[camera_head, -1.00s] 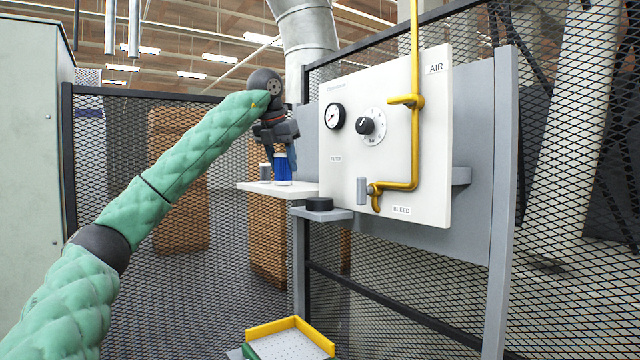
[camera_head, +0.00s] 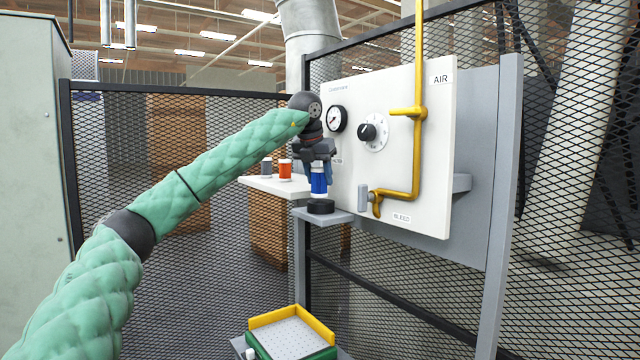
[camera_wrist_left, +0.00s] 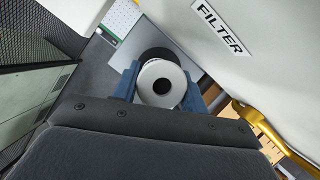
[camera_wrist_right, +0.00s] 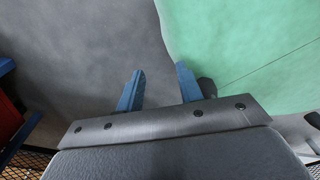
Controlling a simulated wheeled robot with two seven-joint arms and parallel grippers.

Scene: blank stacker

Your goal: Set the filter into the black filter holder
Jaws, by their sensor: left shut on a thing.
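I cannot tell whether the filter touches the holder. In the left wrist view the filter (camera_wrist_left: 150,72) shows its white ring end with a dark centre hole, between the blue fingers. Part of the black holder (camera_wrist_left: 155,53) shows behind it. My right gripper (camera_wrist_right: 158,90) is open and empty in its own wrist view; the head view does not show it.
A white shelf (camera_head: 255,182) left of the holder bears a grey cup-like piece (camera_head: 266,167) and an orange one (camera_head: 285,170). The white panel (camera_head: 345,185) with gauge, knob and yellow pipe (camera_head: 416,150) stands close right. A yellow-and-green-edged tray (camera_head: 290,338) lies below.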

